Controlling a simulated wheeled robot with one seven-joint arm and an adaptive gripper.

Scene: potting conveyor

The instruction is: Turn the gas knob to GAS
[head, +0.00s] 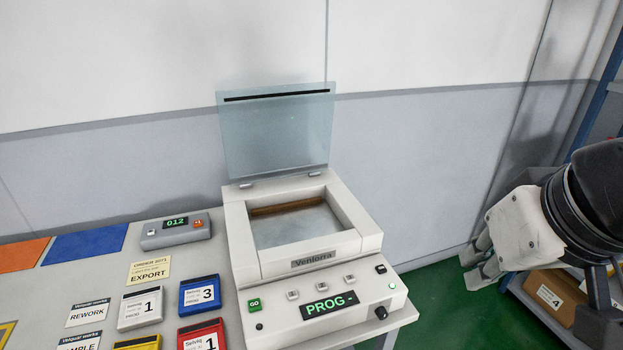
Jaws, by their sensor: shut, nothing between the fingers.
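A white machine (240,262) labelled "Venlorra" stands at the right end of the table, its clear lid (277,135) raised. A small black knob (381,312) sits at the right of its sloped front panel. No GAS lettering is readable beside the knob, so I cannot tell its setting or confirm it as the gas knob. My gripper (473,261) is at the right, beyond the table's right edge, apart from the machine and the knob. Its fingers are shut and hold nothing.
The panel has a green GO button (254,304), a "PROG -" display (328,305) and a black switch (381,269). Several coloured cards lie left of the machine, near a small "012" display box (176,231). A shelf with a cardboard box (556,297) is behind my arm.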

